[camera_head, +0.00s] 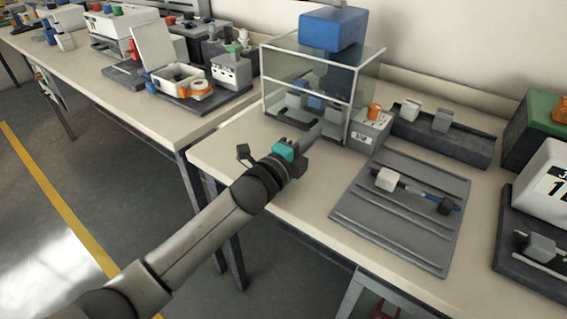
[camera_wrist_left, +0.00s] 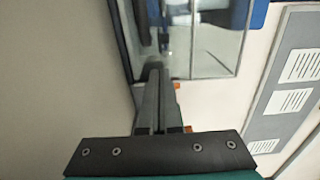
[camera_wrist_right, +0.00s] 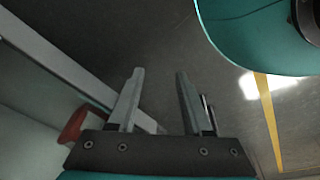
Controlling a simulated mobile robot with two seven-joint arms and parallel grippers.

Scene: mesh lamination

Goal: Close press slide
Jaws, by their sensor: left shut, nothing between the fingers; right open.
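The press appears to be the clear-walled enclosure (camera_head: 355,88) with a blue block (camera_head: 333,27) on top, standing at the back of the near table. Grey and blue parts show dimly through its front panes; I cannot tell which one is the slide or how far it stands open. My left gripper (camera_head: 314,133) is shut and empty, just in front of the enclosure's lower front edge. In the left wrist view its closed fingers (camera_wrist_left: 153,75) point at the lower edge of the clear panel; contact cannot be told. My right gripper (camera_wrist_right: 160,74) is open and empty, low over the floor.
A grey box labelled STOP with an orange button (camera_head: 374,112) stands right of the enclosure. A grey ridged plate (camera_head: 400,235) with a white block lies in front of it. A dark tray (camera_head: 455,145) is behind. The table's front left corner is clear.

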